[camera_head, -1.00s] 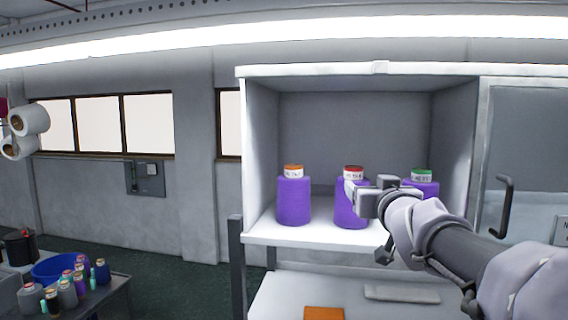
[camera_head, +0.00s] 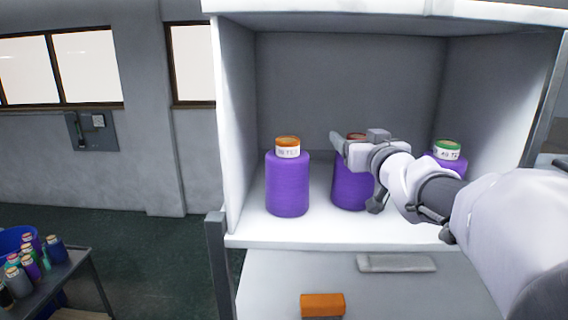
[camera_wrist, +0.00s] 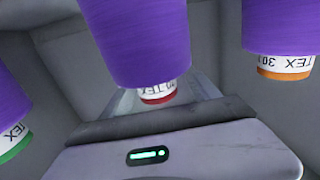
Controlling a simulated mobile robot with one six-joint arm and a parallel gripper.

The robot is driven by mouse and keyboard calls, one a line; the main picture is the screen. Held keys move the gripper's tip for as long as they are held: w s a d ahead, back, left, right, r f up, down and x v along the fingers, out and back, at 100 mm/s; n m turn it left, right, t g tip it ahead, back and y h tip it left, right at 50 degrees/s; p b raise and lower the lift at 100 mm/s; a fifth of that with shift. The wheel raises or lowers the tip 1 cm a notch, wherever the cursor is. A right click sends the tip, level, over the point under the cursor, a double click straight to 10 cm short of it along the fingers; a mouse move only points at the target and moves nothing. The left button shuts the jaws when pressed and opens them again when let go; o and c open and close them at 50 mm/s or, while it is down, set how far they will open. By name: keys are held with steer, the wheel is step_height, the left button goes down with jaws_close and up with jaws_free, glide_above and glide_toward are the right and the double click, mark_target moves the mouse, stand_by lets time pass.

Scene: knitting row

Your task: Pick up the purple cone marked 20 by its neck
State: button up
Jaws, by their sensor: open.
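Three purple cones stand in the white shelf compartment. The left cone (camera_head: 288,185) has an orange top and the middle cone (camera_head: 350,185) a red-topped neck, partly behind my gripper. The right cone (camera_head: 446,163) has a green top and is mostly hidden by my arm. My gripper (camera_head: 341,146) is open and in front of the middle cone's neck. In the wrist view the cones appear upside down: the red-banded middle cone (camera_wrist: 140,40) is central, the orange-banded one (camera_wrist: 283,30) right, the green-banded one (camera_wrist: 14,100) left. The orange band seems to read 30; I cannot read a 20.
The compartment's side walls and shelf front edge (camera_head: 330,241) frame the cones. Below lie an orange block (camera_head: 322,305) and a grey flat bar (camera_head: 396,263). A side table (camera_head: 70,277) with several small cones is at lower left.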

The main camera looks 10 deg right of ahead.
steer(key=shift+w+f, duration=0.15)
steer(key=shift+w, duration=0.45)
steer(key=s, duration=0.2)
steer(key=s+d+r, duration=0.1)
steer(key=shift+s, duration=0.1)
steer(key=c, duration=0.4)
steer(key=shift+a+f, duration=0.1)
steer(key=shift+c, duration=1.4)
steer(key=shift+w+a+f, duration=0.15)
steer(key=shift+w+a, duration=0.05)
steer(key=shift+w, duration=0.35)
steer(key=c, duration=0.4)
steer(key=shift+w, duration=0.2)
steer(key=c, duration=0.3)
steer(key=shift+s+d, duration=0.15)
steer(key=shift+s, duration=0.15)
jaws_close()
